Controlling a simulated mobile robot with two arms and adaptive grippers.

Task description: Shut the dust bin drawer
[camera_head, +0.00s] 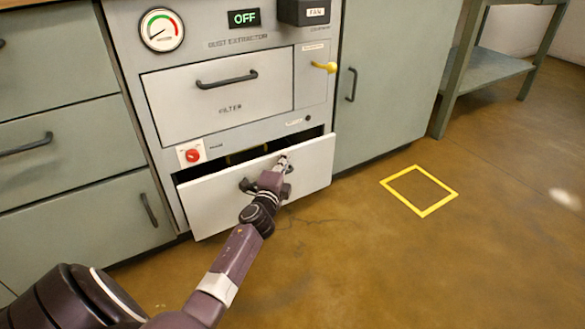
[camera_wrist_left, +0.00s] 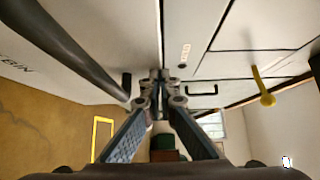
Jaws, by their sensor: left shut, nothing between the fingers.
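The dust bin drawer (camera_head: 215,207) is the lowest one in the grey dust extractor cabinet. It stands partly open, with a dark gap along its top edge. My left gripper (camera_head: 283,162) is at the drawer's front, right of its middle, and my arm hides part of the handle. In the left wrist view the gripper's fingers (camera_wrist_left: 158,76) are together with nothing between them. The drawer's dark handle (camera_wrist_left: 75,48) runs beside them at the left, and the letters BIN show on the drawer front (camera_wrist_left: 25,72). I cannot tell whether the fingertips touch the front. My right gripper is out of view.
Above the drawer are a red switch (camera_head: 192,155), the closed filter drawer (camera_head: 180,100) and a yellow lever (camera_head: 324,67). Green cabinets flank the extractor. A yellow floor square (camera_head: 438,207) lies at the right, and the floor before the drawer is clear.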

